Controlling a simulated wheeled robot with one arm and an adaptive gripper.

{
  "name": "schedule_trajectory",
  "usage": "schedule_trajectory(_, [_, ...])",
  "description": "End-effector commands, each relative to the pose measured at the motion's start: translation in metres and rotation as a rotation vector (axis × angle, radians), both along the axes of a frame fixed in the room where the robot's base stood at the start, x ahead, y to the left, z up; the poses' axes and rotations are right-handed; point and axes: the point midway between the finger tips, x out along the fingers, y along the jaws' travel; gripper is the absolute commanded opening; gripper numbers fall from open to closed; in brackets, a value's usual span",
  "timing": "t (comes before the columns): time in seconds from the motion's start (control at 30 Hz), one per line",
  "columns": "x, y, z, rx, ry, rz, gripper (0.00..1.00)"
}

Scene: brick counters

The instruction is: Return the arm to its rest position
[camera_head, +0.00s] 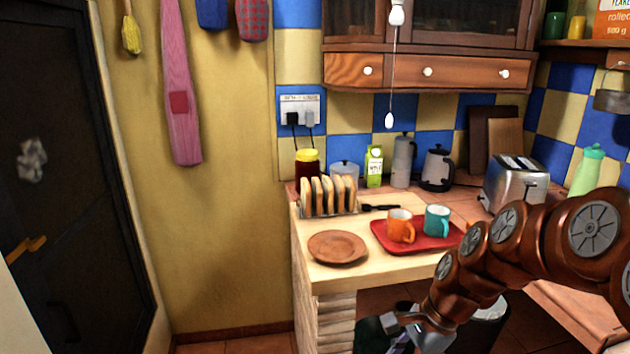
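My copper-coloured arm (505,248) reaches in from the right edge and bends down toward the bottom middle. My gripper (398,338) is low in front of the counter, below the level of its top, and partly cut off by the bottom edge. A dark piece and a small purple patch show at its end. I cannot tell whether the fingers are open or shut, or whether they hold anything.
The wooden counter (325,283) bears a brown plate (338,247), a toast rack (328,195) and a red tray (393,243) with an orange mug (400,225) and a teal mug (436,220). A toaster (516,183) stands behind my arm. A bin (485,325) is below. The left floor looks clear.

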Motion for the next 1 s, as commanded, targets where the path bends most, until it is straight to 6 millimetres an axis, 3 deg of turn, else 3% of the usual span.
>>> schedule_trajectory(0.03, [-0.016, 0.004, 0.026, -0.025, -0.021, 0.090, 0.31])
schedule_trajectory(0.1, [-0.036, 0.007, 0.044, -0.057, -0.045, 0.214, 0.31])
schedule_trajectory(0.3, [-0.097, 0.007, 0.091, -0.139, -0.092, 0.562, 0.31])
schedule_trajectory(0.53, [-0.162, -0.007, 0.139, -0.213, -0.116, 0.932, 0.31])
schedule_trajectory(0.8, [-0.213, -0.024, 0.167, -0.245, -0.109, 1.213, 0.31])
schedule_trajectory(1.0, [-0.220, -0.028, 0.170, -0.249, -0.109, 1.259, 0.31])
